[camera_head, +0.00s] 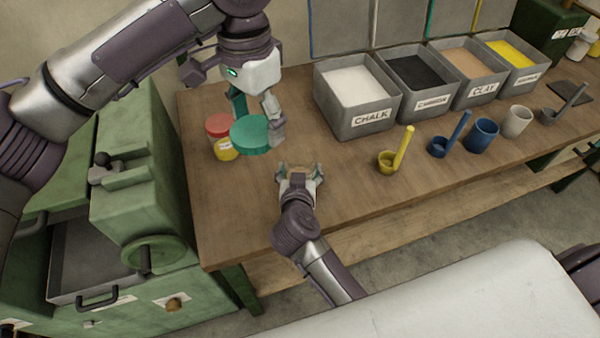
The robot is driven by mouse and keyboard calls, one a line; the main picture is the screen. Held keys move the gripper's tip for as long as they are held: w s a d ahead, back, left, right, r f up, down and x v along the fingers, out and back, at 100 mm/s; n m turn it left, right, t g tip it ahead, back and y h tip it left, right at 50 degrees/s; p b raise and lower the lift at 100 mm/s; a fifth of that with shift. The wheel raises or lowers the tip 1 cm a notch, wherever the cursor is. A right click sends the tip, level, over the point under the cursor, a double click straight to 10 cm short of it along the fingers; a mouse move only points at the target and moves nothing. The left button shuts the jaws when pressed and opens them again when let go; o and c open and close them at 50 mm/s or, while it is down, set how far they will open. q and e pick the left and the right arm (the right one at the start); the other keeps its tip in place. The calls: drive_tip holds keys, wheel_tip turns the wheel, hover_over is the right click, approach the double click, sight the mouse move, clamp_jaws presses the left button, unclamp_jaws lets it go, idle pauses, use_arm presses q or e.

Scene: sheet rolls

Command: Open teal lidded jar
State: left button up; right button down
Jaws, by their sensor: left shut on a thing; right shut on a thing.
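The round teal lid (249,136) is held in my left gripper (256,112), which reaches down from the upper left. One finger is at its right edge, the other behind it. No jar body shows directly under the lid. My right gripper (300,171) is low over the table, to the lower right of the lid. Its fingers are spread around something small that is mostly hidden by the gripper, seemingly the jar body.
Jars with a red lid (218,124) and a yellow lid (228,150) stand left of the teal lid. The chalk bin (358,122) heads a row of bins at the back. Bare wooden table (345,185) lies between.

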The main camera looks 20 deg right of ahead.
drive_tip(key=shift+f, duration=0.4)
drive_tip(key=shift+f, duration=0.1)
unclamp_jaws()
